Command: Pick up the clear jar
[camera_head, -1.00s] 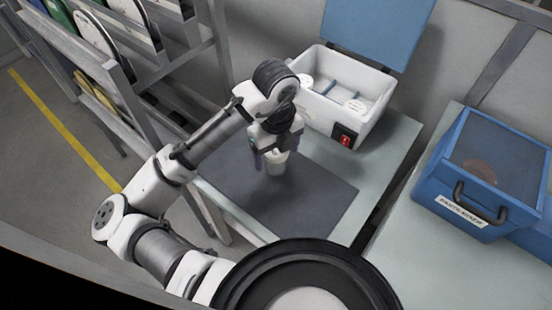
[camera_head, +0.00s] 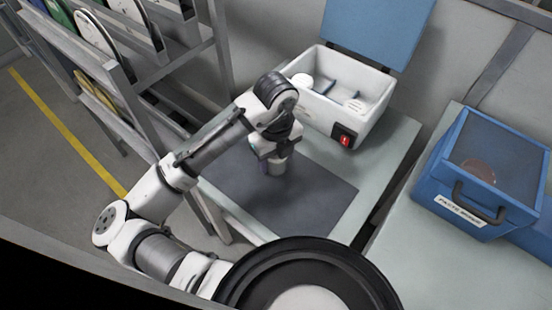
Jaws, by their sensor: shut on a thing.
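The jar (camera_head: 277,168) is a small pale cylinder on the dark mat (camera_head: 315,194), partly hidden by my gripper. My gripper (camera_head: 273,160) points down over it and is shut on it. The fingers are mostly hidden by the wrist and hand above. I cannot tell whether the jar still touches the mat.
A white bin (camera_head: 368,125) with a red switch and an open blue lid (camera_head: 375,30) stands behind the mat. A blue box (camera_head: 455,192) with a black handle sits on the right table. A grey rack (camera_head: 150,75) stands close on the left.

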